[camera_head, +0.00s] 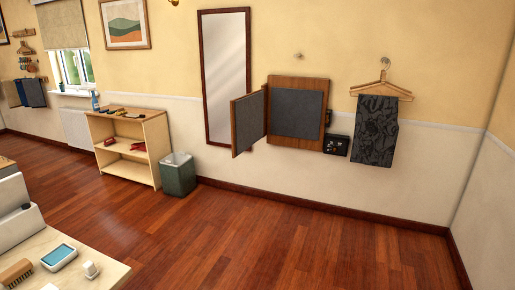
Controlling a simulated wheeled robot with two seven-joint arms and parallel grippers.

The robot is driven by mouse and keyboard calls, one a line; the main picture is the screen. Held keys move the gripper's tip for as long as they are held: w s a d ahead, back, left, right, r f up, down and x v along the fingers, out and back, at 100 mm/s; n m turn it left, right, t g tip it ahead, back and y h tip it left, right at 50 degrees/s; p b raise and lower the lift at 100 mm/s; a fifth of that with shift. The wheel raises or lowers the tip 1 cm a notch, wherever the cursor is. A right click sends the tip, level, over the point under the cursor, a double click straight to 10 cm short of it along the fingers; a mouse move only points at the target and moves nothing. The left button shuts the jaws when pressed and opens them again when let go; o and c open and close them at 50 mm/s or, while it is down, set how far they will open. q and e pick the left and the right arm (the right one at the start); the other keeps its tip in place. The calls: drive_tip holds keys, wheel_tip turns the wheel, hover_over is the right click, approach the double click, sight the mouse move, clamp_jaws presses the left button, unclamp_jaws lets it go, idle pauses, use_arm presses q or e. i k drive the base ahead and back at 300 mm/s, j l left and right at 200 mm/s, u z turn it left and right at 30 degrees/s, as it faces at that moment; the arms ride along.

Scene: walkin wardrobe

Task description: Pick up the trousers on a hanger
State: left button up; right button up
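The trousers (375,132) are dark grey with a faint black pattern. They hang folded over a light wooden hanger (381,88). The hanger's metal hook is on a wall hook on the cream wall, at the right of the head view. Neither of my grippers shows in this view, so nothing is held that I can see.
Left of the trousers are an open wall-mounted trouser press (298,112) and a small dark box (336,145). A table (85,262) is at front left. The wooden floor (300,240) is clear.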

sight(377, 127)
drive_tip(key=i+j, duration=0.1)
drive_tip(key=i, duration=0.4)
drive_tip(key=i+z, duration=0.1)
drive_tip(key=i, duration=0.4)
drive_tip(key=i+j, duration=0.2)
drive_tip(key=i, duration=0.3)
drive_tip(key=i+j+z, duration=0.1)
drive_tip(key=i+z, duration=0.3)
drive_tip(key=i+j+z, duration=0.55)
drive_tip(key=z, duration=0.2)
drive_tip(key=i+j+z, duration=0.5)
drive_tip(key=j, duration=0.2)
drive_tip(key=j+z, duration=0.1)
drive_tip(key=j, duration=0.2)
drive_tip(key=i, duration=0.05)
